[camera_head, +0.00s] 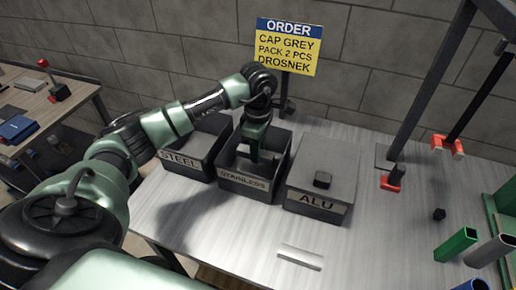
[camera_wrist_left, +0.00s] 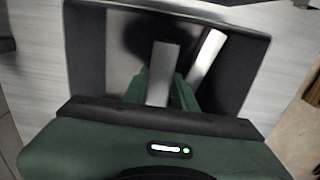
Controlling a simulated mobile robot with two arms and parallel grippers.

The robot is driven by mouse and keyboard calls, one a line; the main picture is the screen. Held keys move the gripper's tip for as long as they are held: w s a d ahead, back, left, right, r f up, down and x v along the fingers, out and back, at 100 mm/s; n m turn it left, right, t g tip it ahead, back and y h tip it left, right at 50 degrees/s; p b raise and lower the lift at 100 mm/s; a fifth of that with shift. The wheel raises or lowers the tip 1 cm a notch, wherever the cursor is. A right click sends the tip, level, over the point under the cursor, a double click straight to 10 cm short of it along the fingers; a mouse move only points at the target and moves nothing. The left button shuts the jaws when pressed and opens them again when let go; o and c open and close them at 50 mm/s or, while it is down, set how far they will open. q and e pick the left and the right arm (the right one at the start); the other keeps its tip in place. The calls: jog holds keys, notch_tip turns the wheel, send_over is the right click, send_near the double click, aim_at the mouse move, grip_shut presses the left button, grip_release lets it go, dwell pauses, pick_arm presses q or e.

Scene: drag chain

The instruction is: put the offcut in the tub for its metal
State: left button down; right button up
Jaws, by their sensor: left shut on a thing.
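My left gripper (camera_head: 254,152) points down inside the tub labelled STAINLESS (camera_head: 246,183). In the left wrist view its green fingers are shut on a flat grey metal offcut (camera_wrist_left: 164,62). A second, brighter metal strip (camera_wrist_left: 207,58) lies beside the fingers, inside the tub. The tub labelled STEEL (camera_head: 182,163) stands to the left. My right gripper is not in view.
A silver bar (camera_head: 300,256) lies on the table in front of the ALU tub. A yellow order sign (camera_head: 287,48) stands behind the tubs. The table's middle right is clear.

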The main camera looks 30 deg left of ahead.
pick_arm(q)
jog(key=shift+f+b, duration=0.65)
jog(key=c, duration=1.1)
grip_release()
jog(key=shift+r, duration=0.15)
jog(key=shift+r+p, duration=0.35)
jog(key=shift+p, duration=0.15)
jog(key=shift+r+p, duration=0.4)
jog(key=shift+r, duration=0.1)
notch_tip(320, 180, up, 11)
jog(key=b, duration=0.2)
jog(key=shift+r+b, duration=0.15)
jog(key=shift+b, duration=0.15)
